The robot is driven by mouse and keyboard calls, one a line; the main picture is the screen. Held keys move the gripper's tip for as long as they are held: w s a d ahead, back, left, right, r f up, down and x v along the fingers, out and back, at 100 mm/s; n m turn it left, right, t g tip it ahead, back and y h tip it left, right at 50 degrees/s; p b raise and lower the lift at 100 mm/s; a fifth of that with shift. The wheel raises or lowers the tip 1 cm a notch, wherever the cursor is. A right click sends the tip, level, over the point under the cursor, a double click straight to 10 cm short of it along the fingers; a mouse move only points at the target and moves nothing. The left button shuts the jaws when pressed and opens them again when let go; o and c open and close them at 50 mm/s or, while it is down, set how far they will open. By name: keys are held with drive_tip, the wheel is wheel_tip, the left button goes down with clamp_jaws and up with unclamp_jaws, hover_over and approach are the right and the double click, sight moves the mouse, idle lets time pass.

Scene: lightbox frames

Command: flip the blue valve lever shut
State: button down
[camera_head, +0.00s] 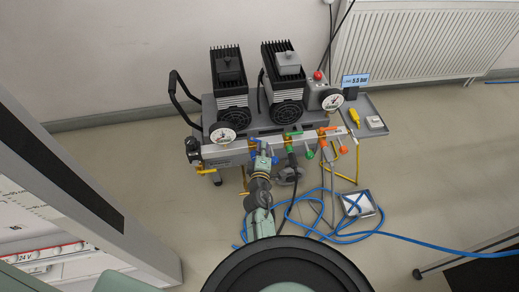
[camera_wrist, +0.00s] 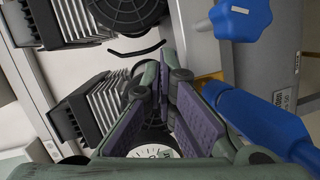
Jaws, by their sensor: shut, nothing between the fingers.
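The blue valve lever (camera_wrist: 262,122) is large at the right of the wrist view, a long blue handle slanting down to the right. In the head view a small patch of blue (camera_head: 276,160) shows at the manifold, beside my gripper (camera_head: 263,150). In the wrist view my gripper (camera_wrist: 165,75) is shut and empty, with green fingers and purple pads. The lever lies just right of the right finger; I cannot tell whether they touch. My wrist partly hides the manifold in the head view.
A blue lobed knob (camera_wrist: 241,18) sits above the lever. Green (camera_head: 310,155) and orange (camera_head: 338,130) handles crowd the manifold to the right. The compressor (camera_head: 230,90) stands behind, with gauges in front. A blue hose (camera_head: 400,238) lies on the floor.

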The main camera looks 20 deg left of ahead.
drive_tip(key=shift+w+d, duration=0.2)
drive_tip(key=shift+w, duration=0.25)
drive_tip(key=shift+w+d, duration=0.2)
drive_tip(key=shift+w, duration=0.55)
idle(0.7)
drive_tip(key=shift+s+d, duration=0.1)
idle(0.9)
